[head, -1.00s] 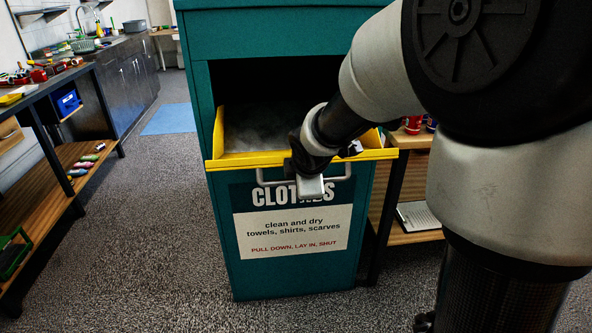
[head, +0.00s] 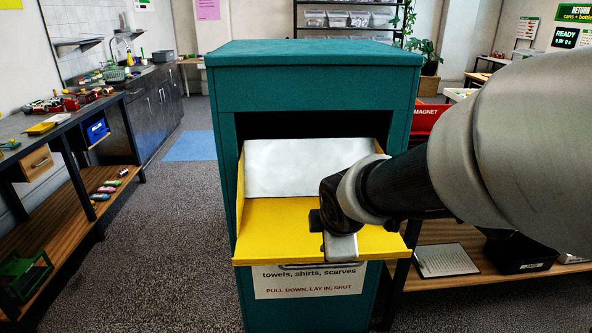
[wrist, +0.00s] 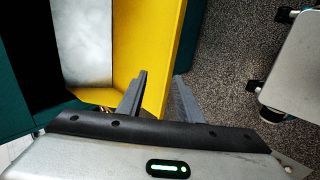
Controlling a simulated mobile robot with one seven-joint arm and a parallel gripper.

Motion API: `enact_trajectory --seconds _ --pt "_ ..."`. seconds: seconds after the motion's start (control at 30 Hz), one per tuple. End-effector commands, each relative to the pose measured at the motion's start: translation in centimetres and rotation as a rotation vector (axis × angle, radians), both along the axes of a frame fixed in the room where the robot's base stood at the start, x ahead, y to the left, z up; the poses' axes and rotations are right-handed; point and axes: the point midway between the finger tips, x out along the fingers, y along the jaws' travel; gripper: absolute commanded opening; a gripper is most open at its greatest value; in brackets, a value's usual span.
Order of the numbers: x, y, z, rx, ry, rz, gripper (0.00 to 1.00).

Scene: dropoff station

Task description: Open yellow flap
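The yellow flap (head: 290,220) on the teal clothes bin (head: 222,150) is tilted outward, and its yellow inner side and pale back panel (head: 300,168) show. The dark opening is visible above it. My gripper (head: 341,246) is at the flap's front edge, right of centre. In the wrist view, my gripper's two fingers (wrist: 160,78) are apart, with the yellow flap's edge (wrist: 160,50) seen between and beyond them. Contact with the flap cannot be told. The grey handle (head: 300,266) is mostly hidden under the front edge.
A bench with a wooden shelf (head: 75,215) stands at left, with small items on it. Speckled floor (head: 170,240) is clear left of the bin.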

Motion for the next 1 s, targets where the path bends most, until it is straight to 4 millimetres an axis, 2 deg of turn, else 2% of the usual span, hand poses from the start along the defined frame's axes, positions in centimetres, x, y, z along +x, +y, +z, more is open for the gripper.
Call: enact_trajectory --seconds 0.03,0.1,0.3,0.67,0.73,0.8,0.87,0.97,1.0 --pt "-0.6 0.0 1.6 0.001 -0.01 0.001 0.33" --pt "-1.3 0.0 2.6 0.003 -0.016 0.0 0.33" --pt "-2.5 0.0 4.4 0.002 -0.026 0.001 0.33" --pt "-2.8 -0.1 4.7 0.002 -0.027 -0.001 0.33" --pt "-2.8 -0.2 4.4 0.006 -0.02 -0.008 0.21" --pt "-3.0 -0.9 3.1 0.025 0.018 -0.05 0.09" --pt "-3.6 -1.9 0.8 0.061 0.091 -0.128 0.0" --pt "-5.7 -4.3 -5.1 0.174 0.291 -0.352 0.0" --pt "-7.1 -5.0 -7.8 0.24 0.391 -0.468 0.0"
